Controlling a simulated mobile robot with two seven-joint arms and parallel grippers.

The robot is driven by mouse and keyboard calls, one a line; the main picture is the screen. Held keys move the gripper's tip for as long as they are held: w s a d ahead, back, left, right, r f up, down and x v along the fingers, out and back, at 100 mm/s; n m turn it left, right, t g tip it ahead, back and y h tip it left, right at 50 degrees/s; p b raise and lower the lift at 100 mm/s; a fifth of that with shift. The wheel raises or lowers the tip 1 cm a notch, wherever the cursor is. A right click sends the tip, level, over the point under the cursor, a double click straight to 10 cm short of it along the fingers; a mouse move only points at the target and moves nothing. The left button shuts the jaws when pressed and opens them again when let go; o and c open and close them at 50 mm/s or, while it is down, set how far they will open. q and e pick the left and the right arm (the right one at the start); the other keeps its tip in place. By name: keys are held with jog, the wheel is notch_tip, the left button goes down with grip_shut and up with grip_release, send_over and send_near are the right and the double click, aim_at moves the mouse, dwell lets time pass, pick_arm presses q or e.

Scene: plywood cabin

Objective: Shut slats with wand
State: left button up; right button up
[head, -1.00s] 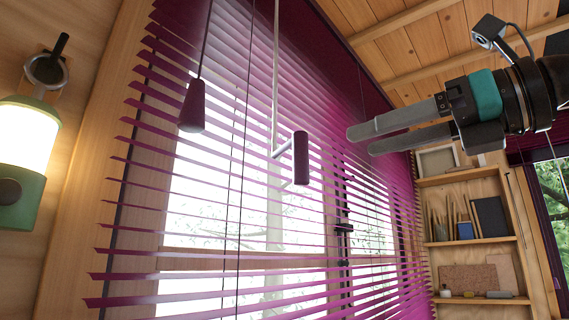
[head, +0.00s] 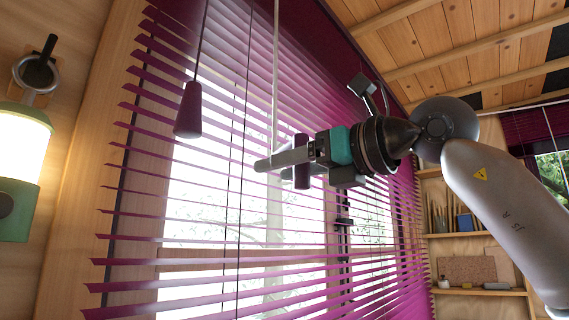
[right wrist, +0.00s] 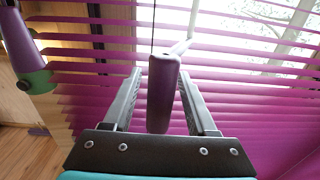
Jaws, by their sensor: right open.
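The purple blind (head: 250,255) hangs over the window with its slats tilted open and daylight in the gaps. Its wand is a thin pale rod (head: 276,70) with a dark purple handle (head: 302,179) at the lower end. My right gripper (head: 264,163) is at the handle with its fingers pointing left. In the right wrist view the handle (right wrist: 161,90) stands between the two open fingers (right wrist: 158,75), with a gap showing on its left side; contact on the right side is unclear. My left gripper is not in view.
A purple cord tassel (head: 188,110) hangs left of the wand. A lit green lantern (head: 20,160) is on the wall at the far left. Shelves (head: 465,235) with small items stand at the right, behind my arm. Thin cords run down in front of the slats.

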grip_shut()
dwell(0.5)
dwell(1.0)
